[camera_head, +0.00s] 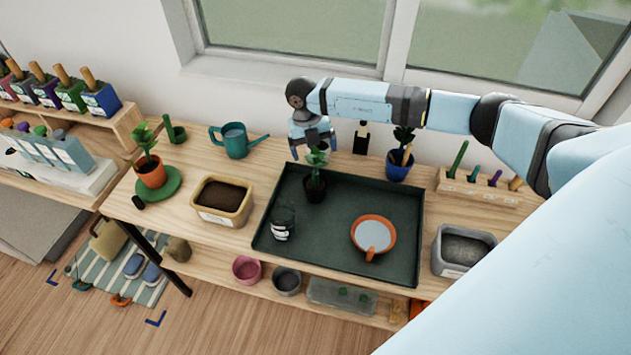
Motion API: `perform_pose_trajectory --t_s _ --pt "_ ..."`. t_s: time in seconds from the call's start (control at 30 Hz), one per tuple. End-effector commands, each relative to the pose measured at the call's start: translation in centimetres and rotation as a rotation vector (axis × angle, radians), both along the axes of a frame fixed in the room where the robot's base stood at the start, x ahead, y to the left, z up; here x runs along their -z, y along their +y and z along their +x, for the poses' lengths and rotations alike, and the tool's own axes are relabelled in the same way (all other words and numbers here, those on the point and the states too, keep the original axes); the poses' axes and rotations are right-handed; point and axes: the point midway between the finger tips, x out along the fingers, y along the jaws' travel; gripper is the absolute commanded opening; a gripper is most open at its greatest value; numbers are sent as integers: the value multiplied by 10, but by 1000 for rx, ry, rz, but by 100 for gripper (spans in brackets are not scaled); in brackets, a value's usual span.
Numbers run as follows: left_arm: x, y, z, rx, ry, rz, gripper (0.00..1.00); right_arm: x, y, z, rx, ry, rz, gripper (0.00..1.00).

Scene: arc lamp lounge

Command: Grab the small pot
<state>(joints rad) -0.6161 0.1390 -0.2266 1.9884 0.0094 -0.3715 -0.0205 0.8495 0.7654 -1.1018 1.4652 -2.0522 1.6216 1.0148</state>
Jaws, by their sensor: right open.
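A small dark pot (315,190) with a green leafy plant (317,157) stands upright in the dark green tray (265,240), near its back left. My right gripper (314,147) points down directly above it, open, with its fingers around the level of the plant's top leaves. The fingers appear on either side of the leaves; I cannot tell whether they touch. My left gripper is out of view.
A teal watering can (235,140), a yellow soil box (221,203) and an orange potted plant (150,172) stand left. A blue pot (398,170) stands behind; a grey bin (462,252) is right.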

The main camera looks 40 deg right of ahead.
Motion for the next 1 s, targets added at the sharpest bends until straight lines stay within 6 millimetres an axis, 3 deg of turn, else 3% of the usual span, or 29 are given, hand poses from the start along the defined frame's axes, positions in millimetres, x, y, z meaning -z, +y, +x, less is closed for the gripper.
perform_pose_trajectory --t_s 0.1,0.23,0.53,0.8,0.83,1.0 --pt "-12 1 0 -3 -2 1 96 16 2 -5 0 5 -1 95" --pt "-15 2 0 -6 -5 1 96 34 1 -7 -1 5 0 95" --pt "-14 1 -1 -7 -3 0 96 41 0 -7 -1 1 1 95" --pt "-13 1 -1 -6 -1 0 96 40 0 -7 -1 1 0 35" --pt "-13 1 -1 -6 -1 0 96 40 0 -7 -1 1 1 30" --pt "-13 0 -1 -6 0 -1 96 40 0 -7 0 1 0 30"
